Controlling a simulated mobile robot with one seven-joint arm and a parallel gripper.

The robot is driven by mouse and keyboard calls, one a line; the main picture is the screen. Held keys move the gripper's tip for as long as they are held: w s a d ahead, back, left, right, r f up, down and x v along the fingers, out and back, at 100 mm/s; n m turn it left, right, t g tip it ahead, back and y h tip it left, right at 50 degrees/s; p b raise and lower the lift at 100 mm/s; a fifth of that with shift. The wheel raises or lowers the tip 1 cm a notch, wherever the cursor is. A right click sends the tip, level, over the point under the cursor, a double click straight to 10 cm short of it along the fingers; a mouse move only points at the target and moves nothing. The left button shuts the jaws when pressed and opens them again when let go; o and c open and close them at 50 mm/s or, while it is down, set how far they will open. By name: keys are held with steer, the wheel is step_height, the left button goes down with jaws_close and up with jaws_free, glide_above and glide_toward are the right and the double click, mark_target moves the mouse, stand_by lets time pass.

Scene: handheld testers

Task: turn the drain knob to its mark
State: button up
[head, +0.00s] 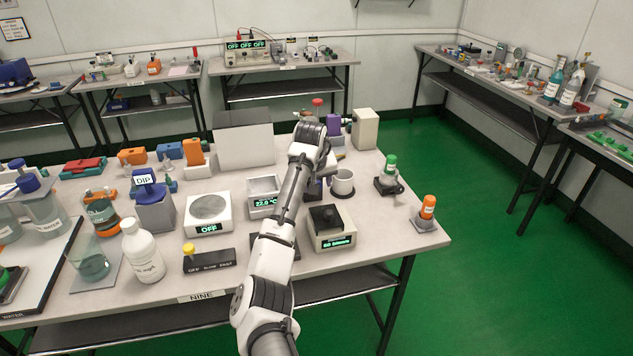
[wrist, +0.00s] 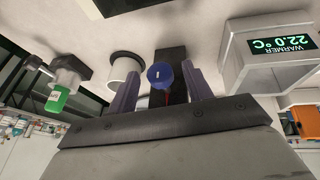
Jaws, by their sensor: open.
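A blue round knob (wrist: 158,76) with a small pale mark on its face shows in the wrist view, in front of a dark block (wrist: 172,62). A bit of red shows just below it. No label is legible, but it looks like the drain knob. My gripper (wrist: 160,70) is open, with one purple finger on each side of the knob. Gaps show between knob and fingers, and I cannot tell how deep the fingers reach. In the head view my arm hides the knob, and only part of my gripper shows beside the white mug.
A white mug (head: 343,182) on a dark coaster stands close right of my gripper. The warmer (head: 265,192) reading 22.0 °C is close left. A box with a dark top (head: 331,228) sits in front. A green-capped tester (head: 389,170) stands farther right.

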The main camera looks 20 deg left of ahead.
steer(key=c, duration=1)
steer(key=shift+o, duration=0.2)
